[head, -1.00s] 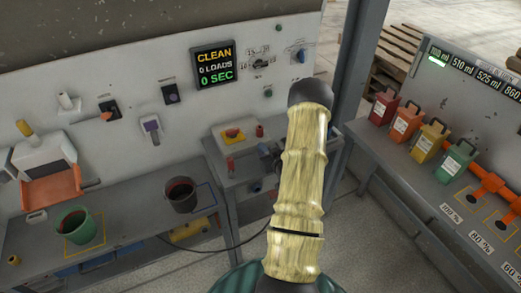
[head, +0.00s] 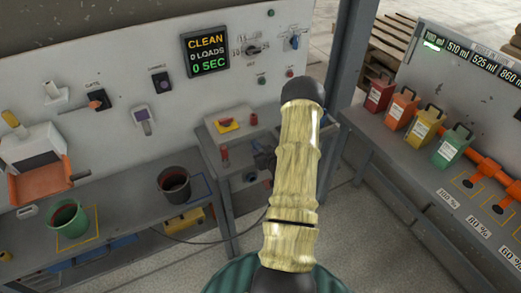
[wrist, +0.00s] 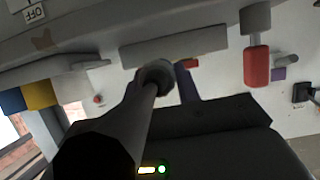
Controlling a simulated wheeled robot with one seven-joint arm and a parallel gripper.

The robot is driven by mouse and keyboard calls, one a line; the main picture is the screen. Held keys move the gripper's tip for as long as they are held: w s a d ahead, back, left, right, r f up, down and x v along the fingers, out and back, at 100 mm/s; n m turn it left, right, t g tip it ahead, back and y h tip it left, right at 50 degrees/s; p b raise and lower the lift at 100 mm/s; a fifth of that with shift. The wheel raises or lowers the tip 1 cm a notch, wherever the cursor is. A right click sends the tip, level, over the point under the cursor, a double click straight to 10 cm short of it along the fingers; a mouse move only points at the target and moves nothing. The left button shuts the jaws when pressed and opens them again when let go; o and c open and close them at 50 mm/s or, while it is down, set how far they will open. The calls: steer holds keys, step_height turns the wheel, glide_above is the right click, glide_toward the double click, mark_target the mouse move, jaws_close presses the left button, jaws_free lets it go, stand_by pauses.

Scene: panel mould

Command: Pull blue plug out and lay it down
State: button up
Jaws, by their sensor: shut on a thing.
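A small blue plug (wrist: 187,84) shows in the wrist view, partly hidden behind a grey round-ended piece. My gripper (wrist: 170,98) is dark and shut there, with the blue plug at its tips. How the jaws sit on it is hidden. In the head view my gripper (head: 264,162) is mostly behind my pale arm, at the front of a grey box on the bench. A small blue spot (head: 250,178) shows on the bench front beside it. I cannot tell whether the plug is still in its socket.
A red handle (wrist: 256,66) hangs close by in the wrist view. A black cable (head: 205,241) loops below. A dark bucket (head: 174,184) and green bucket (head: 68,218) stand left. Coloured canisters (head: 425,126) line the right bench.

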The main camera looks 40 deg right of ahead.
steer(key=shift+f+b, duration=0.85)
steer(key=shift+f, duration=0.9)
steer(key=o, duration=1.3)
steer(key=shift+c, duration=0.2)
steer(key=b+v, duration=0.3)
steer(key=v, duration=1.4)
steer(key=shift+s, duration=0.2)
steer(key=shift+w+a, duration=0.1)
steer(key=shift+w, duration=0.05)
